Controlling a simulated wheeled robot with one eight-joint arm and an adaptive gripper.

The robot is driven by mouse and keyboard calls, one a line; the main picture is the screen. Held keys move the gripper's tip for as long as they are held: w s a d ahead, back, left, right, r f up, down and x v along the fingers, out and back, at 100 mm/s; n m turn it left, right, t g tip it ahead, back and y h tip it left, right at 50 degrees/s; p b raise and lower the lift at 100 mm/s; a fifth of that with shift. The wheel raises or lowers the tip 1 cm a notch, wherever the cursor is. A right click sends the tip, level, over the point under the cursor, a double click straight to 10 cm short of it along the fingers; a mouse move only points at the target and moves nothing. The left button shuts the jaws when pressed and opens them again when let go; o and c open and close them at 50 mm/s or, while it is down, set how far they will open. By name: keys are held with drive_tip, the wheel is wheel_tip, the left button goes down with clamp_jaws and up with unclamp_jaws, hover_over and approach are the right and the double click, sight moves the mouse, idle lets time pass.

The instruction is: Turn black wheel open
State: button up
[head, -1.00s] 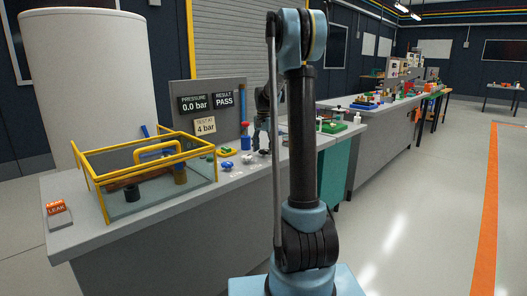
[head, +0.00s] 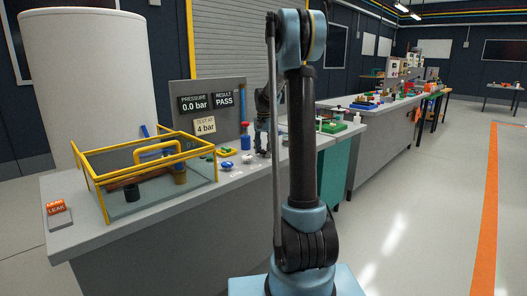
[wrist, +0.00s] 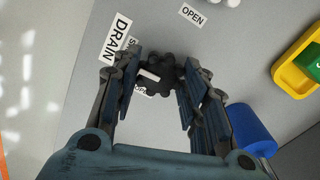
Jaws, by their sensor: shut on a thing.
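The black wheel (wrist: 163,74) is a lobed knob on the grey bench top, with a pale bar-shaped mark on it. My gripper (wrist: 162,82) is around it in the wrist view, a finger on each side, shut on it. A DRAIN label (wrist: 117,38) lies beside it; other labels near it are partly hidden by the left finger and the wheel. In the head view my gripper (head: 262,146) is low over the bench behind my arm, and I cannot make out the wheel there.
A white knob (head: 246,158) and a blue knob (head: 227,165) sit left of my gripper. A yellow-framed tank (head: 150,180) stands further left. The panel (head: 206,104) reads 0.0 bar and PASS. An OPEN label (wrist: 192,14) and a blue cylinder (wrist: 250,128) are near in the wrist view.

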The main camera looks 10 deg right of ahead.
sight(264, 150)
drive_tip(key=n, duration=0.4)
drive_tip(key=shift+n, duration=0.3)
drive_tip(key=n, duration=0.4)
drive_tip(key=shift+d, duration=0.1)
drive_tip(key=n, duration=0.5)
drive_tip(key=shift+d+n, duration=0.1)
drive_tip(key=shift+n, duration=1.7)
drive_tip(key=o, duration=1.1)
drive_tip(key=shift+c, duration=0.2)
wheel_tip(264, 150, up, 12)
